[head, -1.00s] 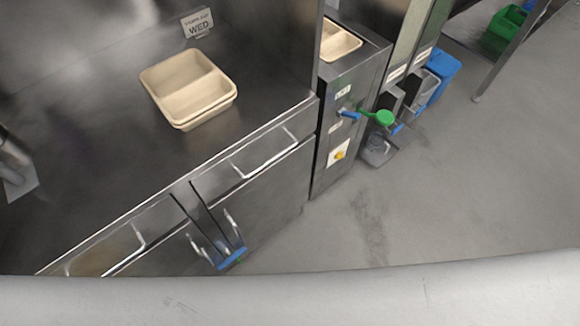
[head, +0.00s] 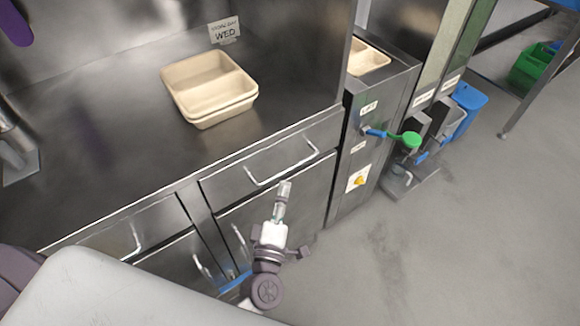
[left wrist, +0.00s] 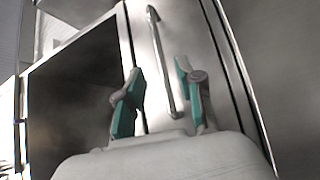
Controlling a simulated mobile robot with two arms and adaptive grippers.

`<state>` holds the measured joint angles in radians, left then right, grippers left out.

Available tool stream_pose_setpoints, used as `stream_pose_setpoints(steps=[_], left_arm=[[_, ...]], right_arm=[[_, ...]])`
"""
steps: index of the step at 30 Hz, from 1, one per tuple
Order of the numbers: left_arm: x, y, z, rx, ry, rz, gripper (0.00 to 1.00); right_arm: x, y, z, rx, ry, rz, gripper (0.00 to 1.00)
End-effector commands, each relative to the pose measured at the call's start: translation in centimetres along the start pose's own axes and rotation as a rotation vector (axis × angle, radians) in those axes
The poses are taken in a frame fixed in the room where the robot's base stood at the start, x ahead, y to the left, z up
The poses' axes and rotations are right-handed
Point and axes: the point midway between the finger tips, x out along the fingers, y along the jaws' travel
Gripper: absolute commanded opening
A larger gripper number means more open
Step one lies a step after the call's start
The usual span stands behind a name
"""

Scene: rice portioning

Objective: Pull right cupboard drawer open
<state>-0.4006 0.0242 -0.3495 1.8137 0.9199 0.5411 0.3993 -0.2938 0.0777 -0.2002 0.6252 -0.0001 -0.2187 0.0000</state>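The right cupboard drawer (head: 230,185) is under the counter's front edge and looks shut, with a silver bar handle (head: 262,182). My right gripper is not in view.
Right of the drawer is a steel unit with a green-ended lever (head: 411,140). A left drawer (head: 130,235) and lower doors are nearby. The floor (head: 450,250) at right is clear.

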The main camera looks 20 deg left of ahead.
Motion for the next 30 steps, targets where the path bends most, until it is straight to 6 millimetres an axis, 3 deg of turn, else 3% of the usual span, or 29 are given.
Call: stream_pose_setpoints(steps=[3, 10, 23, 30], left_arm=[[2.8, 0.2, 0.0, -0.001, 0.001, 0.003, 0.37], [6.2, 0.0, 0.1, 0.002, -0.002, 0.000, 0.37], [7.2, -0.1, 0.0, 0.001, -0.001, -0.002, 0.37], [7.2, -0.1, 0.0, 0.001, -0.002, -0.001, 0.01]], right_arm=[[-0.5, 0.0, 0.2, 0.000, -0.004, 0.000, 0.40], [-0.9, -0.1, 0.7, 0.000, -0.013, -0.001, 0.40], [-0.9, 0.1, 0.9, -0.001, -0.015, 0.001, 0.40], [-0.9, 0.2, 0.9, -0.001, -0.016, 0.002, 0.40]])
